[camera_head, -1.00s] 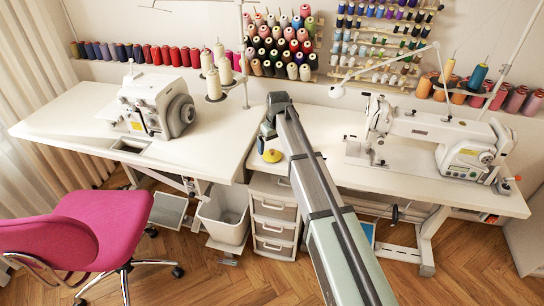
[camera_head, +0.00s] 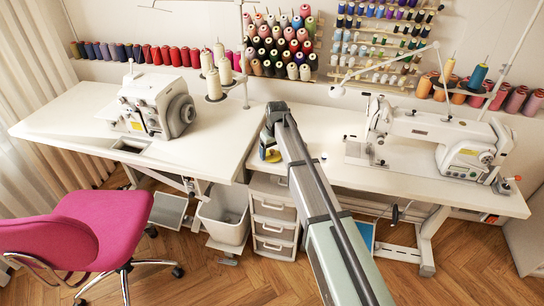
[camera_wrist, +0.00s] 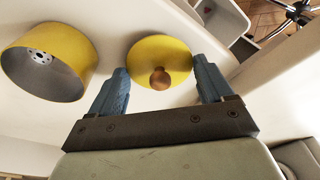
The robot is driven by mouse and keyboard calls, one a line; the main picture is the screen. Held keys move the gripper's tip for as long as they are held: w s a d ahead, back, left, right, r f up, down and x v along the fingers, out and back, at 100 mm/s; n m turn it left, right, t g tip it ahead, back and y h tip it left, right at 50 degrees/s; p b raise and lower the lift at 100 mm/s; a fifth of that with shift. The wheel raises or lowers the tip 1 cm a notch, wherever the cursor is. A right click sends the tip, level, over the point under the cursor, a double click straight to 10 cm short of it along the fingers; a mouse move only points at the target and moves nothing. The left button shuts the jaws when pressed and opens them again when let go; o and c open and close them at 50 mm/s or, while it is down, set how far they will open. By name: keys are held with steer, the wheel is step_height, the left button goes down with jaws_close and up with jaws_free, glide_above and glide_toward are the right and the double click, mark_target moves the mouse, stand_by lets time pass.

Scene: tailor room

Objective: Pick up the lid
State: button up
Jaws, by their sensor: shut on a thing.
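The lid (camera_wrist: 158,52) is a round yellow disc with a brown, wood-like knob. In the wrist view it sits between the two blue fingers of my gripper (camera_wrist: 160,66), which close on its opposite rim edges. In the head view the lid (camera_head: 271,156) is a small yellow patch at the right table's left end, under my gripper (camera_head: 268,146), and partly covered by it. A yellow round pot (camera_wrist: 82,48) with a grey inside and a small perforated disc is left of the lid in the wrist view. I cannot make out the pot in the head view.
A white table (camera_head: 315,180) carries a sewing machine (camera_head: 430,128) on the right. The left table (camera_head: 75,118) carries another machine (camera_head: 155,105). Thread cones (camera_head: 214,88) stand behind my gripper. Drawers (camera_head: 274,226) and a bin (camera_head: 225,216) are below.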

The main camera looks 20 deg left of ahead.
mark_target(272, 150)
steer(key=shift+c, duration=1.1)
step_height(272, 150, up, 9)
steer(key=shift+f, duration=0.1)
steer(key=shift+w+d+r, duration=0.15)
steer(key=shift+r, duration=0.2)
steer(key=w+d+r, duration=0.1)
steer(key=w+d, duration=0.3)
steer(key=d, duration=0.5)
steer(key=shift+w+d, duration=0.15)
steer(key=shift+d, duration=0.1)
steer(key=shift+f, duration=2.8)
steer(key=shift+f, duration=0.6)
